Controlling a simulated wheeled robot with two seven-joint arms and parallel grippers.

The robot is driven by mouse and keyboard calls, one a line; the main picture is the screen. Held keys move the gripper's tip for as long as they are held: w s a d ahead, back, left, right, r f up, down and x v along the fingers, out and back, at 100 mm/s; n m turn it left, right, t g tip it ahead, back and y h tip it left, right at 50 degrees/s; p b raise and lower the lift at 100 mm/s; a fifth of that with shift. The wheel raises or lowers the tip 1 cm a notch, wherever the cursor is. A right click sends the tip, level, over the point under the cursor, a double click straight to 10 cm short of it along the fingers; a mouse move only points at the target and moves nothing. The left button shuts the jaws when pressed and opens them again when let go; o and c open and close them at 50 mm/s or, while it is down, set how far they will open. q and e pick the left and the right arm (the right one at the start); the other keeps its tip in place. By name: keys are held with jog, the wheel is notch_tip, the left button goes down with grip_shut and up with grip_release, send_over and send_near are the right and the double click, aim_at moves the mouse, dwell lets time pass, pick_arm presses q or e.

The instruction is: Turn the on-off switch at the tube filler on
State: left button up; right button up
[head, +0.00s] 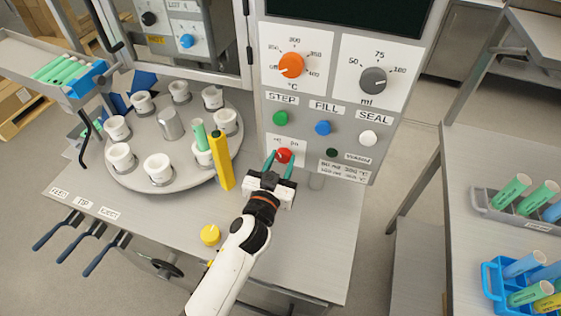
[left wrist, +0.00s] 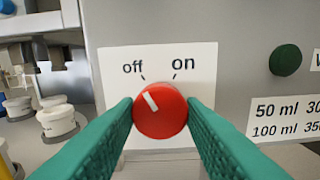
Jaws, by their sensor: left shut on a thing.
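The on-off switch is a red round knob (head: 283,155) low on the grey panel of the tube filler (head: 304,120). In the left wrist view the knob (left wrist: 160,110) shows a white mark that points up and left, toward the "off" label (left wrist: 133,68). The "on" label (left wrist: 183,63) is at the upper right of the knob. My left gripper (head: 280,160) has its green fingers on either side of the knob, shut on it. The fingertips (left wrist: 160,112) hide the knob's left and right edges. My right gripper is not in view.
Green, blue and white buttons (head: 323,128) sit above the switch, with a dark green round lamp (head: 332,153) to its right. A yellow post (head: 221,162) and a turntable with white cups (head: 118,165) stand to the left. A table with tube racks (head: 480,200) is at the right.

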pick_arm(q)
jog(key=m, duration=1.1)
dwell(0.3)
jog(key=shift+m, duration=0.3)
jog(key=o, duration=1)
jog(key=b+v, duration=0.2)
jog(key=v, duration=1)
jog(key=shift+b, duration=0.3)
